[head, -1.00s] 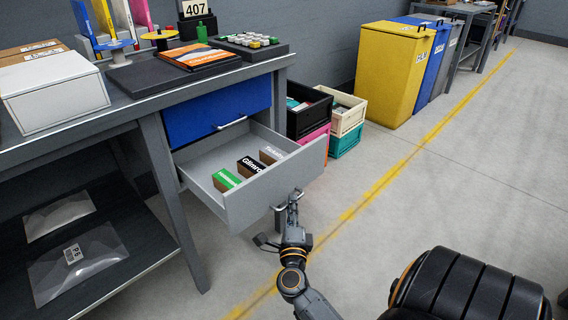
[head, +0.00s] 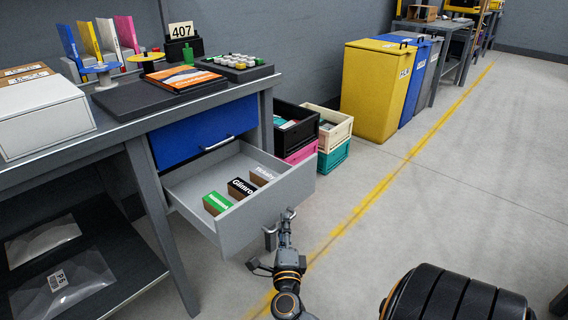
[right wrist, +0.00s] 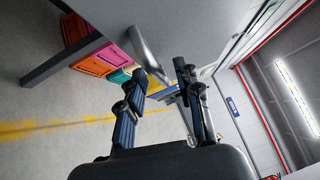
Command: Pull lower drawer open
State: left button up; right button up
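The grey lower drawer (head: 262,212) stands pulled out well beyond the blue upper drawer (head: 205,132), which is closed. Labelled boxes lie in it: green (head: 216,203), black (head: 240,188) and brown-and-white (head: 263,174). My right gripper (head: 280,226) is low in front of the drawer's front. In the right wrist view, the two fingers of my right gripper (right wrist: 160,95) are spread apart. The grey bar handle (right wrist: 148,55) shows beyond and between them; I cannot tell if they touch it. My left gripper is out of view.
Black (head: 291,135), cream (head: 338,130) and teal (head: 335,157) crates stand right of the workbench (head: 172,230). Yellow (head: 372,92) and blue bins stand behind. Open floor with a yellow line (head: 390,180) lies to the right.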

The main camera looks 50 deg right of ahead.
jog(key=v, duration=1.2)
